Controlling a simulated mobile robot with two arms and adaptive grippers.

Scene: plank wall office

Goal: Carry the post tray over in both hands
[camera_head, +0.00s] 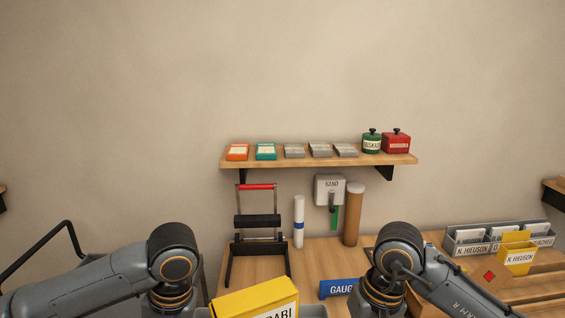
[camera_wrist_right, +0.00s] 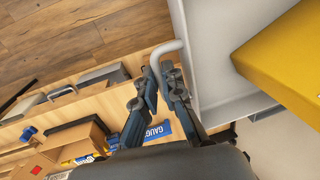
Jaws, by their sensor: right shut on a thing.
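The post tray is a light grey tray; its rim (camera_head: 314,311) shows at the bottom of the head view, and its wall (camera_wrist_right: 205,50) fills the upper right of the right wrist view. A yellow box (camera_head: 255,299) with a white label is in it, also in the right wrist view (camera_wrist_right: 285,60). My right gripper (camera_wrist_right: 158,75) is shut on the tray's grey bar handle (camera_wrist_right: 167,47). In the head view both arms reach down past the bottom edge, so the fingers are hidden there. My left gripper is out of view.
A wooden bench (camera_head: 325,258) runs along the wall, holding a black stand with a red handle (camera_head: 257,225), tubes (camera_head: 353,215), a blue sign (camera_head: 338,288) and grey letter holders (camera_head: 470,240). A wall shelf (camera_head: 320,160) hangs above. Wooden floor (camera_wrist_right: 70,40) shows in the wrist view.

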